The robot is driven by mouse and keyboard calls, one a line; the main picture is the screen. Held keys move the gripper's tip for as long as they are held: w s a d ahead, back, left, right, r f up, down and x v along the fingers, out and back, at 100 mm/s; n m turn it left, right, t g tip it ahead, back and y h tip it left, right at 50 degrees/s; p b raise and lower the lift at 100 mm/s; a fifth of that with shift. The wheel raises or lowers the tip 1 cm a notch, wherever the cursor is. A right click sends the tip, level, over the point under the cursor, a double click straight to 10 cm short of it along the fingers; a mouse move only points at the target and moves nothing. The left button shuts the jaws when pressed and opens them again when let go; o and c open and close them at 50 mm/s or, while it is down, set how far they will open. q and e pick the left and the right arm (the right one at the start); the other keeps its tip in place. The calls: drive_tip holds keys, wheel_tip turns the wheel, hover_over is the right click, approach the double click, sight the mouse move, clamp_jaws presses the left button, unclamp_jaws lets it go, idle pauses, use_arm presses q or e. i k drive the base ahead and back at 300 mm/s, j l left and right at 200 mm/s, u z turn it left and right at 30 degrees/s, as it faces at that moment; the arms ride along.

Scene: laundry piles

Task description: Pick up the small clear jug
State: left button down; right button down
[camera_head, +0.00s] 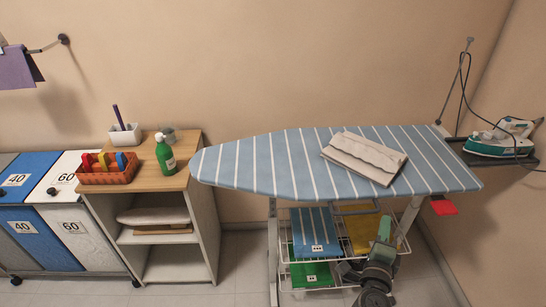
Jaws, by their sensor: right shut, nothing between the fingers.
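A small clear grey jug (168,134) stands on the wooden top of the low cabinet (146,146), at the back near the wall. The green bottle (165,153) stands in front of it and may hide part of it. My right gripper (384,229) is low at the bottom right, in front of the rack under the ironing board. It looks shut and empty, well to the right of the jug and far from it. My left gripper is not in view.
An orange basket (107,175) with coloured items and a white holder (125,134) share the cabinet top. The ironing board (270,165), with a folded cloth (364,157), stands between the cabinet and an iron (500,139). Laundry bins (73,236) stand at left.

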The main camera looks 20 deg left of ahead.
sight(172, 134)
drive_tip(key=u, duration=1.2)
